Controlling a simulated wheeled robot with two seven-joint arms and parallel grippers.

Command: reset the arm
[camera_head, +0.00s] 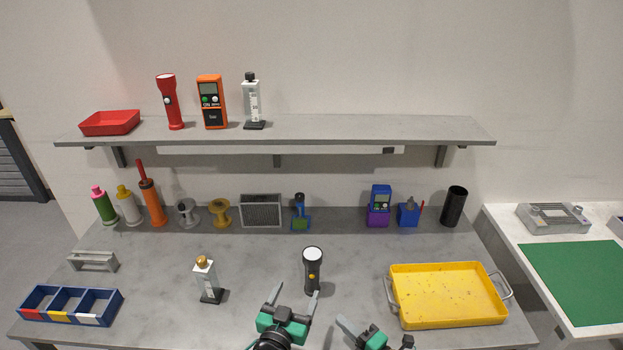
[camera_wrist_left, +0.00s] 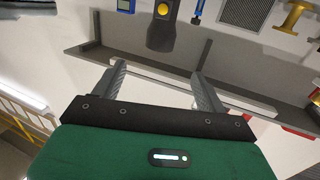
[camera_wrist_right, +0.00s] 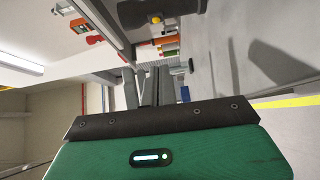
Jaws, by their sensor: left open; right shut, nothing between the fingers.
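My left gripper (camera_head: 296,292) is at the front middle of the grey bench, its fingers apart and empty. It also shows open in the left wrist view (camera_wrist_left: 158,74). A dark flashlight (camera_head: 313,268) with a pale top and yellow button stands upright just beyond its right fingertip; I cannot tell whether they touch. My right gripper (camera_head: 346,325) is low at the front edge, right of the left one and partly cut off by the frame. In the right wrist view its fingers (camera_wrist_right: 145,85) are close together with nothing held.
A yellow tray (camera_head: 448,266) is at the right of the bench. Several tools line the back, below a wall shelf (camera_head: 350,130). The bench between the bottle and the flashlight is clear.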

